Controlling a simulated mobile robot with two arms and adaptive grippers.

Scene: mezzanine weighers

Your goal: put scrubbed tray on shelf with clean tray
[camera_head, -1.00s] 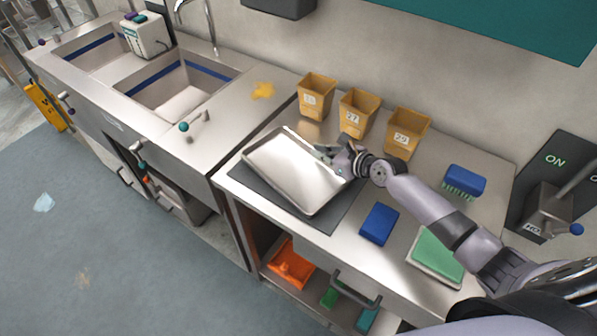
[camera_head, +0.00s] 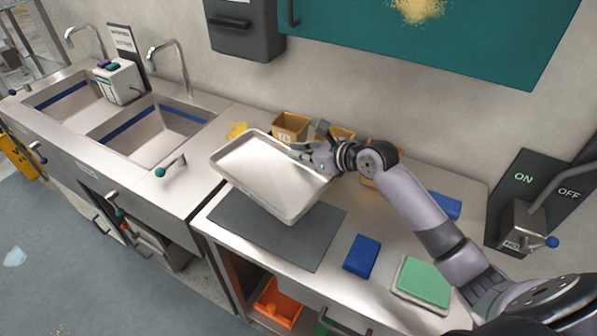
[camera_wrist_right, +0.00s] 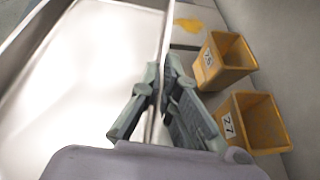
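A shiny metal tray (camera_head: 262,172) is held up above the dark grey mat (camera_head: 270,238) on the steel counter. Its inside looks bare. My right gripper (camera_head: 304,150) is shut on the tray's far right rim. The right wrist view shows the two fingers (camera_wrist_right: 160,105) on either side of the tray wall (camera_wrist_right: 75,85). I see no shelf with another tray on it in these views. My left gripper is not in view.
Yellow numbered bins (camera_head: 290,127) stand behind the tray against the wall. A blue block (camera_head: 362,256) and a green pad (camera_head: 425,281) lie on the counter at right. Two sinks (camera_head: 155,130) are at left. A teal panel (camera_head: 430,35) hangs on the wall above.

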